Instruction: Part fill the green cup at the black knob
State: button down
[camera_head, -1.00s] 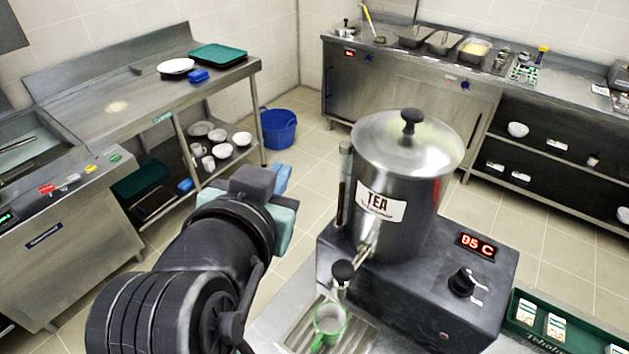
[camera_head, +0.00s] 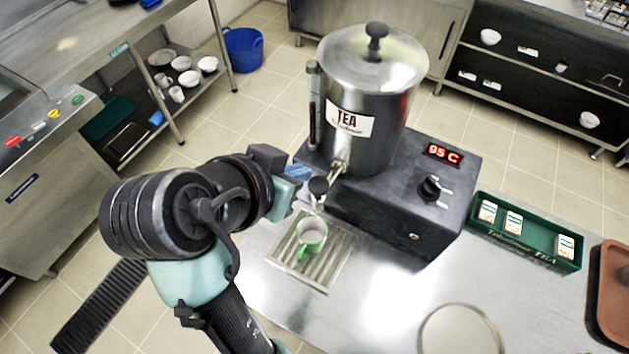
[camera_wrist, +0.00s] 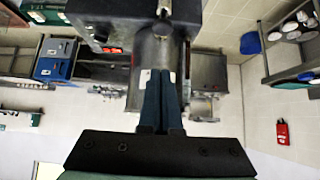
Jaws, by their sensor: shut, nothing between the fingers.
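The green cup (camera_head: 312,231) stands upright on the slatted drip tray (camera_head: 333,262), below the tap of the steel TEA urn (camera_head: 365,75). Its handle points toward the front left. I cannot tell whether it holds liquid. The black knob (camera_head: 318,186) sits on top of the tap, above and just behind the cup. My gripper (camera_head: 297,174) is just left of the knob, a little apart from it in the picture; contact cannot be told. In the wrist view its blue fingers (camera_wrist: 155,95) are together and empty, in front of the urn.
The urn's dark base (camera_head: 400,190) has a red 95 C display (camera_head: 443,153) and a dial (camera_head: 429,188). A green tea box (camera_head: 525,233) and a brown tray (camera_head: 610,295) are at right.

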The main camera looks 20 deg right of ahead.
jog(key=p, duration=0.2)
send_over(317, 190)
notch_tip(317, 190, down, 5)
jog(key=shift+a+f, duration=0.1)
notch_tip(317, 190, down, 3)
jog(key=shift+a+r, duration=0.1)
jog(key=shift+r, duration=0.1)
jog(key=shift+f+p, duration=0.35)
jog(key=shift+f, duration=0.3)
notch_tip(317, 190, down, 2)
jog(key=shift+b, duration=0.7)
jog(key=shift+s, duration=0.1)
jog(key=shift+s+f, duration=0.1)
jog(key=shift+f, duration=0.1)
